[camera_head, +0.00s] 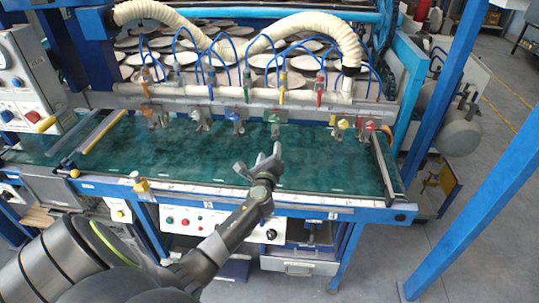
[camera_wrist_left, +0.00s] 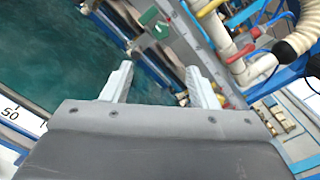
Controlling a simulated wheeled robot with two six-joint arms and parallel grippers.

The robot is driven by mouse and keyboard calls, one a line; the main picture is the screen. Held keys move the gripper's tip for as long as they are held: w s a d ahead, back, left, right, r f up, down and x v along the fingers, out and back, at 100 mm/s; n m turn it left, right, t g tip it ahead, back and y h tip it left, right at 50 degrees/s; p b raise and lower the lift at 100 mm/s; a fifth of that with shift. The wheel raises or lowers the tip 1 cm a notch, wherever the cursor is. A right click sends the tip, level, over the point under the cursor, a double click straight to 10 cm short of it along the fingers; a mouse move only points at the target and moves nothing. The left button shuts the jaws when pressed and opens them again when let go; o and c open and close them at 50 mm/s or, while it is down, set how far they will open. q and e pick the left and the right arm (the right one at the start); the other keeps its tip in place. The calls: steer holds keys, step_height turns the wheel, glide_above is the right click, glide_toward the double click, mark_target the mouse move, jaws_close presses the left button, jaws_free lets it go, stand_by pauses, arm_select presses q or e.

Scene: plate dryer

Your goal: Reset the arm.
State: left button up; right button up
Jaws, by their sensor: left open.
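My left arm comes in from the lower left in the head view and reaches over the green work surface (camera_head: 190,165) of the plate dryer. Its gripper (camera_head: 258,160) is above the surface, right of the middle, with its fingers apart and nothing between them. In the left wrist view, the two pale fingers of the gripper (camera_wrist_left: 158,82) stand wide apart. The green surface (camera_wrist_left: 60,50) shows to their left. My right gripper does not show in either view.
A pipe rail with coloured valves (camera_head: 245,97) runs behind the surface, fed by ribbed cream hoses (camera_head: 300,28). Blue frame posts (camera_head: 445,95) stand at the right. A control box (camera_head: 30,85) is at the left. A button panel (camera_head: 195,222) sits below the front edge.

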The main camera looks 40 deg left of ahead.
arm_select(q)
steer(key=shift+s+d, duration=0.1)
steer(key=s+d+f+n+g+h+b, duration=0.1)
steer(key=s+f+n+g, duration=0.15)
steer(key=s+f, duration=0.6)
steer(key=s+f+n+g+h+b, duration=0.2)
steer(key=s+f+n, duration=0.1)
steer(key=f, duration=1.1)
steer(key=s+d+f+n+g+h+b, duration=0.1)
steer(key=s+f+n+g, duration=0.35)
steer(key=f, duration=0.75)
steer(key=s+d+f+n+g+h+b, duration=0.1)
steer(key=s+d+f+n, duration=0.2)
steer(key=s+f, duration=0.4)
steer(key=s+d+f+n+g+h+b, duration=0.1)
steer(key=s+f+n, duration=0.4)
steer(key=s, duration=1.3)
steer(key=s+d+f+n+g+h+b, duration=0.1)
steer(key=s+d+f+n+g+h, duration=0.1)
steer(key=s+d+f, duration=0.3)
steer(key=s+f+n+g, duration=0.1)
steer(key=s+f, duration=0.3)
steer(key=s, duration=0.4)
steer(key=shift+s+d+f+n+b, duration=0.2)
steer(key=shift+d+f+n+b, duration=0.1)
steer(key=shift+d+n+b, duration=0.1)
steer(key=shift+a, duration=0.1)
steer(key=shift+c, duration=0.3)
